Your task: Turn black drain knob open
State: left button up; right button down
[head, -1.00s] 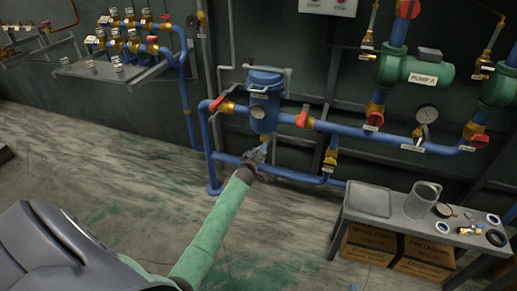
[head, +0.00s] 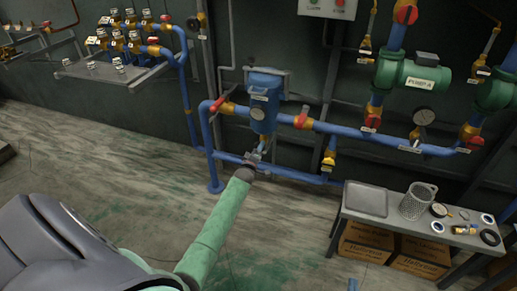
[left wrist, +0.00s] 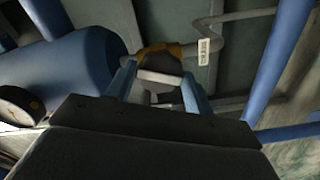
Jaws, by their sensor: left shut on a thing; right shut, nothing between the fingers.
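The blue strainer vessel (head: 264,100) hangs in the pipework, with a small brass drain fitting (head: 264,142) under it. My left gripper (head: 257,155) is at the bottom of this fitting. In the left wrist view its two blue-grey fingers (left wrist: 160,90) are shut on the black drain knob (left wrist: 163,63), which sits by a brass part. A white label (left wrist: 204,51) hangs beside it. The knob is hidden by my gripper in the head view, and its turn angle cannot be told. My right gripper is not in view.
Blue pipes (head: 340,130) with red-handled valves run on both sides of the vessel, and a lower pipe (head: 290,173) passes close to my gripper. A grey bench (head: 350,215) with a mesh basket (head: 417,202) and small parts stands at the right. The floor in front is clear.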

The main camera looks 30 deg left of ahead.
dwell(0.4)
pick_arm(q)
jog(key=n+p, duration=0.2)
jog(key=n, duration=0.1)
jog(key=shift+r+n, duration=0.1)
jog(key=shift+n, duration=0.2)
jog(key=o, duration=1)
jog(key=shift+c, duration=0.2)
jog(key=p+v, duration=0.4)
jog(key=v, duration=0.3)
